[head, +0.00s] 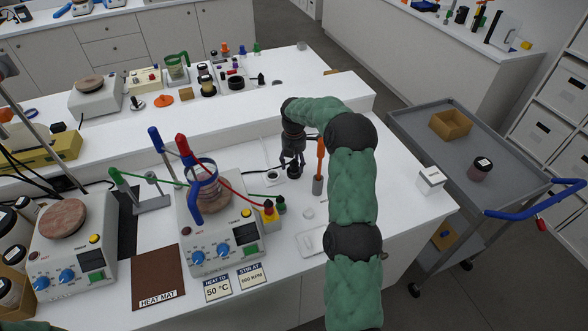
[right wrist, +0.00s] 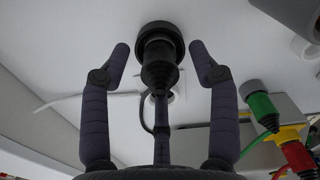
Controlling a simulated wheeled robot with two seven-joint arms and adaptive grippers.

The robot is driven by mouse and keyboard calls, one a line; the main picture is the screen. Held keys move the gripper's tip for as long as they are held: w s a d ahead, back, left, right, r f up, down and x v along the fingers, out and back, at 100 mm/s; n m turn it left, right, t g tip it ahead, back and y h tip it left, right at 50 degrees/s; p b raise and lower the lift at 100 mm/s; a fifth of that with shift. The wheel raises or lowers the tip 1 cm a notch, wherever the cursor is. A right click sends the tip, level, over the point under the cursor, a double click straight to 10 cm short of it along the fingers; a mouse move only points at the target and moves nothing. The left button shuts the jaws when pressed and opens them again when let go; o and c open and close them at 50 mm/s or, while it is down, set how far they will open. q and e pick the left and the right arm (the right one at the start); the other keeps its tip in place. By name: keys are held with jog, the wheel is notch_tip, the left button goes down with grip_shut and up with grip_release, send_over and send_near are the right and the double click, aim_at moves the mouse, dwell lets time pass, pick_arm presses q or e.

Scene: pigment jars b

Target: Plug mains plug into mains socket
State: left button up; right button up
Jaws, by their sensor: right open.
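My right gripper (head: 293,160) points down at the white bench, behind the front hotplate. In the right wrist view its two fingers (right wrist: 160,50) are open, one on each side of a black plug-like piece (right wrist: 160,72). Gaps show between this piece and both fingers. The piece has a wide round end, a tapered body and a dark cable running back from it. In the head view the black piece (head: 294,173) shows just below the fingers. A small white fitting with a dark round centre (head: 272,177) lies beside it; I cannot tell if this is the mains socket. My left gripper is out of view.
A hotplate (head: 217,235) with a beaker and red and green leads stands left of the gripper. A raised white shelf (head: 190,128) runs behind. A small white box (head: 430,180) sits at the bench's right end.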

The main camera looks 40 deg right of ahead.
jog(key=shift+d+f, duration=0.1)
jog(key=shift+f, duration=0.55)
jog(key=shift+c, duration=0.3)
grip_shut()
jog(key=shift+r, duration=0.1)
